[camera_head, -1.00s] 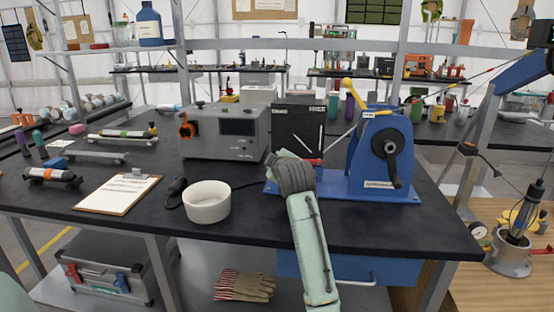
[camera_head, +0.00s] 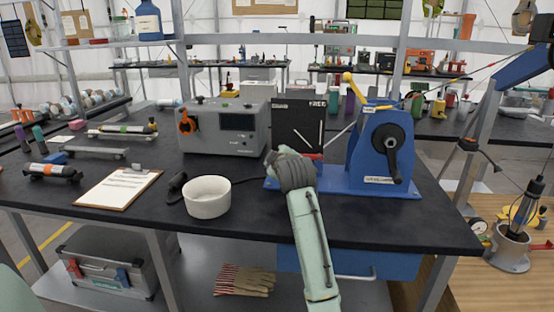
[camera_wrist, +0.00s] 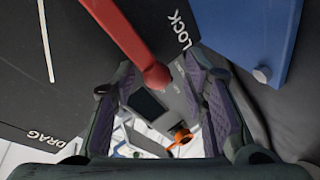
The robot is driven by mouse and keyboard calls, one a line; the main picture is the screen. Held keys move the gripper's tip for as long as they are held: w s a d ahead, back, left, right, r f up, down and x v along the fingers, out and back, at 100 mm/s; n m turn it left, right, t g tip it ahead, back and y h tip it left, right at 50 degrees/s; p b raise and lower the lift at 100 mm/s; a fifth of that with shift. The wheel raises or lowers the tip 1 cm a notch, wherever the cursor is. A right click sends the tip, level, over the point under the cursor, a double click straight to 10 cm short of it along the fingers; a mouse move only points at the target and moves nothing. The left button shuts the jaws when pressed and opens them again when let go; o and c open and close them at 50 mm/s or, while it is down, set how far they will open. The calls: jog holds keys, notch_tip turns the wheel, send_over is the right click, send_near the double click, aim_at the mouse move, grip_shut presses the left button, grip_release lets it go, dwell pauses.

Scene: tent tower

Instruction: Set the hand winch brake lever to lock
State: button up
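The hand winch (camera_head: 380,145) is a blue frame with a black crank on its right side, standing on the bench. Its black panel (camera_head: 296,118) carries white lines and lettering; FREE is readable in the head view, LOCK and DRAG in the wrist view. The red brake lever (camera_wrist: 148,68) reaches down from the top of the wrist view, its rounded end beside the LOCK lettering. In the head view a bit of red (camera_head: 312,156) shows beside my wrist. My gripper (camera_wrist: 160,82) is open, its fingers on either side of the lever's end. Contact cannot be told.
A grey instrument box (camera_head: 222,128) with an orange knob stands left of the panel. A white bowl (camera_head: 207,197) and a clipboard (camera_head: 118,190) lie nearer the front. A yellow-knobbed lever (camera_head: 354,84) rises above the winch. The bench front between bowl and arm is clear.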

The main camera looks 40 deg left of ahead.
jog(key=shift+r, duration=0.1)
jog(key=v, duration=1.2)
